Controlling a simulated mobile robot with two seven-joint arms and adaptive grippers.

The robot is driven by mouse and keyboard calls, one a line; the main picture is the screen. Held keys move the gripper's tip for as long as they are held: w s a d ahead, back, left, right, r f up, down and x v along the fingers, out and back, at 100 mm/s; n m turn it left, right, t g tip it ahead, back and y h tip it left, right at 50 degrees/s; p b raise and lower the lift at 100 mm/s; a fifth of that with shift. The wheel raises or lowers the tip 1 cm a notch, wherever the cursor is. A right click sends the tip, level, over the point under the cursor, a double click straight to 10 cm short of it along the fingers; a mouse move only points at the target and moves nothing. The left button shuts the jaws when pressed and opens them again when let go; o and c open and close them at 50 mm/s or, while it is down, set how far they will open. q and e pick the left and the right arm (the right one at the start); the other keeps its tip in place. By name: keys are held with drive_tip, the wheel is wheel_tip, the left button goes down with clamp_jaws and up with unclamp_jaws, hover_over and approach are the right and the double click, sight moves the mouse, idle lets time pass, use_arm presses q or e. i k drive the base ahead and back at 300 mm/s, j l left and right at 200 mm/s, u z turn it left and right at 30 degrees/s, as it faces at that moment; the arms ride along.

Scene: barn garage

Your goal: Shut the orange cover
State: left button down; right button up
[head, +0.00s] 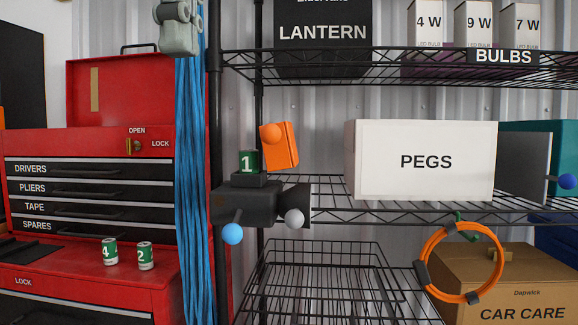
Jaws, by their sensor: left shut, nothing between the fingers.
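The orange cover (284,150) stands raised and tilted above the back of a dark device (243,206) at the shelf. An orange ball knob (271,133) sits on its upper left. A green can-shaped piece marked 1 (248,162) stands on a dark block of the device, just left of the cover. The device also bears a blue ball (232,234) and a grey ball (294,218). My left gripper (178,46) is at the top left, in front of blue cords. It is shut and empty, above and left of the cover, well apart from it. My right gripper is not in view.
Black wire shelving (400,212) holds a white PEGS box (470,145). A grey door (525,165) with a blue ball stands at right. An orange hoop (428,258) hangs below. Blue cords (190,190) hang beside a red tool chest (95,278); green cans marked 4 and 2 stand on it.

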sight(279, 144)
drive_tip(key=k, duration=1.15)
